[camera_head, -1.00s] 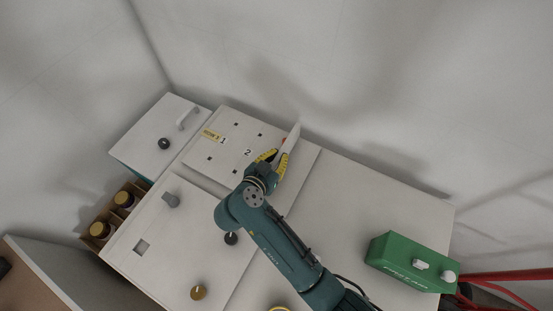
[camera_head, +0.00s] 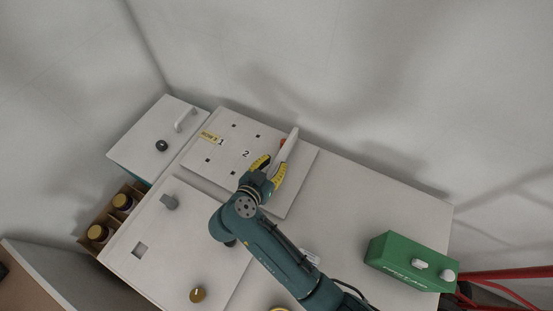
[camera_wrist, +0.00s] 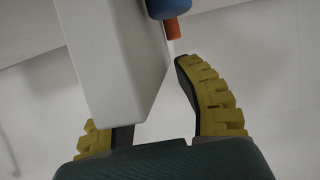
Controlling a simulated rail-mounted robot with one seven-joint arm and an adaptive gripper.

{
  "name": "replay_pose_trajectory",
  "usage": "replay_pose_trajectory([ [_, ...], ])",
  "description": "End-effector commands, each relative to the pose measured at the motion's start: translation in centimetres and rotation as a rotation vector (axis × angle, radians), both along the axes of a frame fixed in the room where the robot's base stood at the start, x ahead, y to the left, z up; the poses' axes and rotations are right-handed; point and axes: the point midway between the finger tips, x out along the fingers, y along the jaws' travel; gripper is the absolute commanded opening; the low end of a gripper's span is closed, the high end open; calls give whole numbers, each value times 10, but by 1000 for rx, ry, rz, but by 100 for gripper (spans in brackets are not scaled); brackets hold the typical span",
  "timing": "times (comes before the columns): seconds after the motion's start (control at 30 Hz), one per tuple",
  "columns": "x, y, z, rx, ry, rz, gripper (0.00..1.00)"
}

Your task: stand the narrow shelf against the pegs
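The narrow shelf (camera_head: 290,143) is a long white slab standing near the far right edge of the white board. My gripper (camera_head: 276,161) is open at the shelf's near end, with its yellow fingers spread. In the wrist view the shelf (camera_wrist: 115,55) runs up from between the fingers and covers part of the left one. A gap shows between the shelf and the right finger. A red-orange peg (camera_head: 283,142) is beside the shelf; the wrist view shows an orange peg (camera_wrist: 173,29) below a blue part (camera_wrist: 168,8). I cannot tell whether peg and shelf touch.
The white board (camera_head: 222,131) has several square holes, labels 1 and 2, and a yellow tag (camera_head: 209,136). A green box (camera_head: 408,262) stands at right. A white handled box (camera_head: 160,140) is at left. The tabletop (camera_head: 350,205) between board and green box is mostly clear.

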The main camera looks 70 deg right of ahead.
Motion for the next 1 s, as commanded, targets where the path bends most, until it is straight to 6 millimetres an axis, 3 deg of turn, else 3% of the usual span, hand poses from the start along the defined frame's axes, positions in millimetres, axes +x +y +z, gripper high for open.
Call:
replay_pose_trajectory([
  [0.2,11,53,25,-1,-2,7,33],
  [0.4,15,84,37,-2,-2,2,33],
  [0.8,18,88,43,-17,-17,5,33],
  [0.87,28,82,58,-75,-73,25,33],
  [0.93,49,72,97,-211,-205,77,33],
  [0.97,59,68,121,-291,-279,112,33],
  [1.0,74,65,159,-408,-390,168,33],
])
